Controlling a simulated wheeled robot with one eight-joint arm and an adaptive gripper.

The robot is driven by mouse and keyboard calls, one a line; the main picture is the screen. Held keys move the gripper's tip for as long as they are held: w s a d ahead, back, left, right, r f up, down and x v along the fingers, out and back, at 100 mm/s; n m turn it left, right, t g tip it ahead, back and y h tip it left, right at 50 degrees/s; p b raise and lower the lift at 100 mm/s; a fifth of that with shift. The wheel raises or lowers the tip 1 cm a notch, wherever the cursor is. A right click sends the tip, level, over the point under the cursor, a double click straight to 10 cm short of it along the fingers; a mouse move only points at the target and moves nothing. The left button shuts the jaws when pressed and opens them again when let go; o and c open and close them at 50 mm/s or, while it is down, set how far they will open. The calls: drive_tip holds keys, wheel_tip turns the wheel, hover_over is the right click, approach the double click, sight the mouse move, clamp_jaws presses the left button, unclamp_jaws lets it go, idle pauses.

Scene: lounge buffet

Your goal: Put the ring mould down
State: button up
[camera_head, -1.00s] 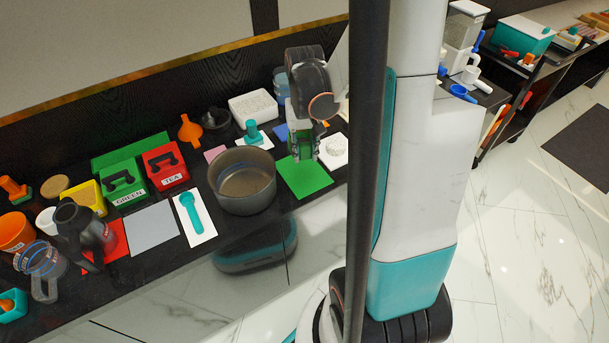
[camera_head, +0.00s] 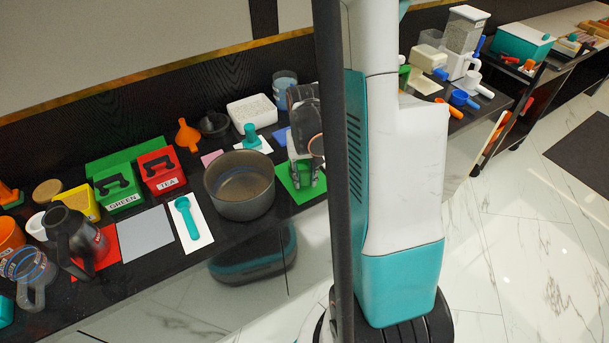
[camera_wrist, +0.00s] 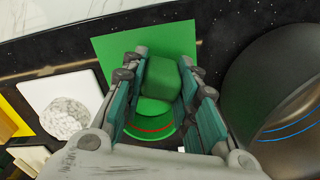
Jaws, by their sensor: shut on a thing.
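The green ring mould (camera_wrist: 168,84) sits between the fingers of my gripper (camera_wrist: 163,68) in the wrist view. It shows a rounded block at the top and a rounder part with a red line below it. My gripper is shut on it. A green mat (camera_wrist: 112,52) lies beneath; it also shows in the head view (camera_head: 287,183), under my gripper (camera_head: 307,182). In the head view the mould is mostly hidden by the fingers. I cannot tell whether the mould touches the mat.
A large grey pot (camera_head: 240,205) stands close left of the green mat, and at the right in the wrist view (camera_wrist: 245,85). A white card with a pale round item (camera_wrist: 68,118) lies on the other side. A teal scoop (camera_head: 186,218) lies left of the pot. The counter's front edge is near.

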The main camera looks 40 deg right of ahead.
drive_tip(key=shift+f, duration=0.2)
drive_tip(key=o, duration=1.1)
drive_tip(key=shift+c, duration=0.2)
drive_tip(key=shift+r, duration=0.15)
wheel_tip(320, 180, up, 12)
drive_tip(key=p, duration=0.4)
drive_tip(key=shift+p, duration=0.3)
drive_tip(key=s+a+p, duration=0.1)
drive_tip(key=s+a, duration=0.4)
drive_tip(key=s, duration=0.3)
drive_tip(key=shift+s, duration=0.3)
